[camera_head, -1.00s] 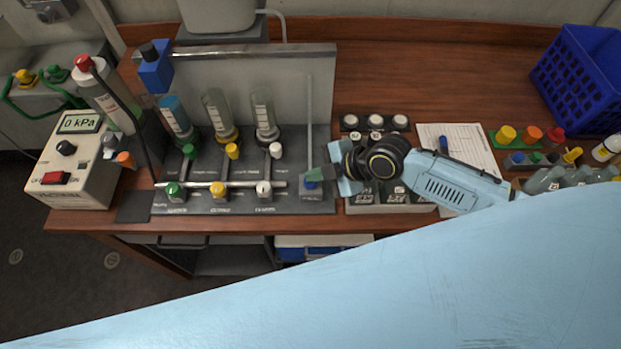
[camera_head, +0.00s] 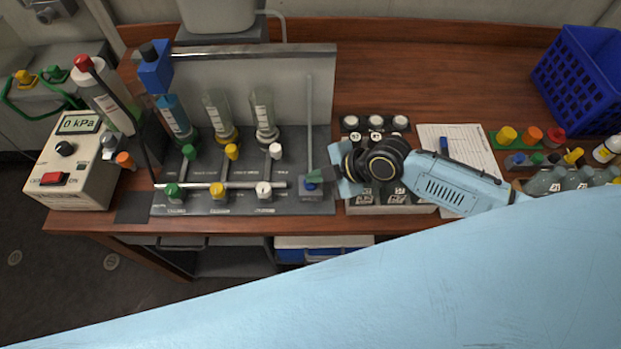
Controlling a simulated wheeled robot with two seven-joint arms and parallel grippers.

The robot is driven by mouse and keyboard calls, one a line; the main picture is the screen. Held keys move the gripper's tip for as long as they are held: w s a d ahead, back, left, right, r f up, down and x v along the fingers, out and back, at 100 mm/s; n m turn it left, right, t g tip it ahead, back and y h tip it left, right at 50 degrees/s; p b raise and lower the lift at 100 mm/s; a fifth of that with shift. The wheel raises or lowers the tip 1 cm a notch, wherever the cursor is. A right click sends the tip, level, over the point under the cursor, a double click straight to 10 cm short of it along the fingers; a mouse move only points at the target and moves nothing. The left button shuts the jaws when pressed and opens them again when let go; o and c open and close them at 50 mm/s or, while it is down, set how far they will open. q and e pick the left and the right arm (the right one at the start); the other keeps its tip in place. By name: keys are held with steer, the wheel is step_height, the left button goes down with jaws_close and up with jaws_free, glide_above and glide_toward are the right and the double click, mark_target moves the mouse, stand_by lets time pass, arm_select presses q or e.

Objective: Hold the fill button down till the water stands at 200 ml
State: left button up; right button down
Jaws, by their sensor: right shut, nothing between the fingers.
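My right gripper (camera_head: 314,178) reaches in from the right, shut and empty. Its fingertips are at a small blue button (camera_head: 312,186) on a grey block at the right end of the dark rig. The fingers partly hide the button, so I cannot tell whether it is pressed in. A thin upright tube (camera_head: 309,115) rises behind it. My left gripper is out of view.
Green, yellow and white valve knobs (camera_head: 217,190) line the rig. A meter box (camera_head: 78,160) reading 0 kPa stands at left. A blue crate (camera_head: 578,80), a paper sheet (camera_head: 470,150) and small bottles are at right. My pale-blue arm covers the lower right.

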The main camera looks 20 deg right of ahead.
steer(key=shift+r+p, duration=0.55)
steer(key=shift+r, duration=0.2)
steer(key=shift+r, duration=0.15)
step_height(320, 180, up, 5)
steer(key=p, duration=0.4)
stand_by(0.9)
